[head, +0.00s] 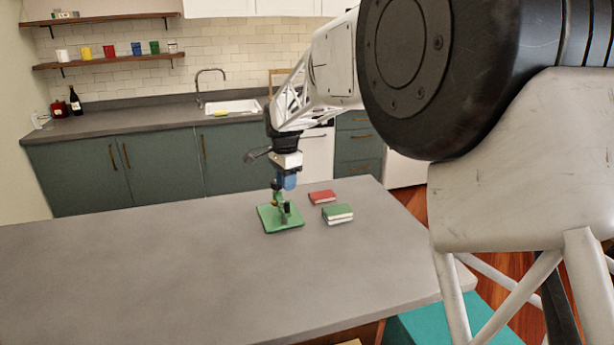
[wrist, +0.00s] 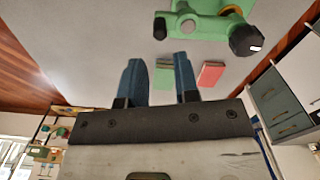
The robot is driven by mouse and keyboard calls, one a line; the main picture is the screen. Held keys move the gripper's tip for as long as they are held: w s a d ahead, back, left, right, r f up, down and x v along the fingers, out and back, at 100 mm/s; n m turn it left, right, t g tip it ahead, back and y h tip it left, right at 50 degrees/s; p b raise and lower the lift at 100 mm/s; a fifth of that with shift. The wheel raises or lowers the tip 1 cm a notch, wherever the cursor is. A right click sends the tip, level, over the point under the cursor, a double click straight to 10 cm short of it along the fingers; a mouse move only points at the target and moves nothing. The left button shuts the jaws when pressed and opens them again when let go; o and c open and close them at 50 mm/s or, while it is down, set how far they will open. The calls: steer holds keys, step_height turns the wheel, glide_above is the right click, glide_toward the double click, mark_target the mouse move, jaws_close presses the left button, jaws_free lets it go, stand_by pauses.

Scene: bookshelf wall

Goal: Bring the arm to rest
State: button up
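My gripper (head: 287,187) is over the grey table in the head view, pointing down at a green flat base (head: 268,218) with a small upright green and black object (head: 285,212) on it. In the wrist view my two blue fingers (wrist: 159,62) stand apart with nothing held between them. There the green object (wrist: 205,25) with a black knob shows at the top edge, clear of the fingers. In the head view the gripper partly overlaps the object's upper part, so the exact gap is hard to tell.
A red book (head: 322,197) and a green book (head: 338,213) lie on the table (head: 150,265) right of the base. The left of the table is bare. A counter (head: 130,122) with a sink (head: 233,107) and shelves with several mugs stand behind.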

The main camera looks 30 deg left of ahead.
steer(key=s+d+r+n, duration=0.1)
steer(key=s+d+r, duration=0.15)
steer(key=d, duration=1.05)
steer(key=s+d+r+t, duration=0.15)
steer(key=d+r, duration=0.25)
steer(key=d, duration=0.8)
steer(key=s+d+r+n, duration=0.1)
steer(key=s+d+r, duration=0.15)
steer(key=d, duration=1.05)
steer(key=s+d+n, duration=0.2)
steer(key=s+d, duration=0.9)
steer(key=d, duration=0.4)
steer(key=s+d+f, duration=0.3)
steer(key=s+d, duration=0.2)
steer(key=s, duration=0.3)
steer(key=s+d+f+n+t, duration=0.1)
steer(key=s+d+f, duration=0.2)
steer(key=s+d, duration=0.3)
steer(key=shift+s+f, duration=0.2)
steer(key=shift+s, duration=0.9)
